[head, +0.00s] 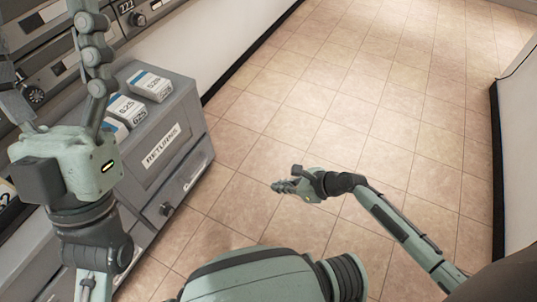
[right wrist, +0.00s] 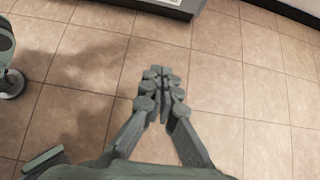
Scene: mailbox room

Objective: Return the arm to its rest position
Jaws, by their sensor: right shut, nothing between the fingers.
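My right gripper (head: 284,186) is over the tiled floor in the head view, right of the grey cabinet. In the right wrist view its fingers (right wrist: 161,86) meet at the tips, with nothing between them. My right arm reaches it from the lower right, bent at the wrist. My left gripper (head: 45,45) is large at the upper left, in front of the mailboxes. Its fingers are spread apart, with no object seen between them; the tips are near the picture's edge.
A grey cabinet (head: 185,140) with a "RETURNS" label (head: 162,145) carries several white and blue boxes (head: 149,85) on top. Mailboxes (head: 150,14) line the wall behind it. A pale wall (head: 516,150) stands at the right. The tiled floor (head: 340,110) between is clear.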

